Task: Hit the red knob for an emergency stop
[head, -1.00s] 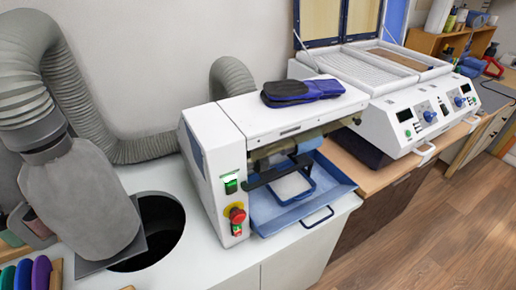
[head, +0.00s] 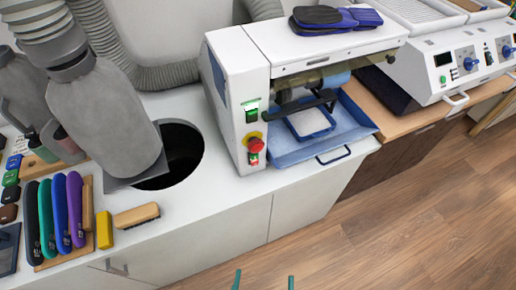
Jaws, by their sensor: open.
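The red knob (head: 256,146) sits on a yellow round base low on the front of the white machine (head: 233,85), below a green switch (head: 252,110). A smaller red and green switch is just under the knob. My gripper (head: 264,281) shows only as two teal fingertips at the bottom edge of the head view. The fingertips are wide apart with nothing between them. They are below the knob in the picture and well apart from it. The rest of the gripper is out of the frame.
A blue tray (head: 353,138) juts out at the machine's right. Left of the machine are a round hole (head: 186,150) in the white counter, a grey hose and several coloured tools. A brush (head: 137,215) lies near the counter's front edge. The wooden floor is clear.

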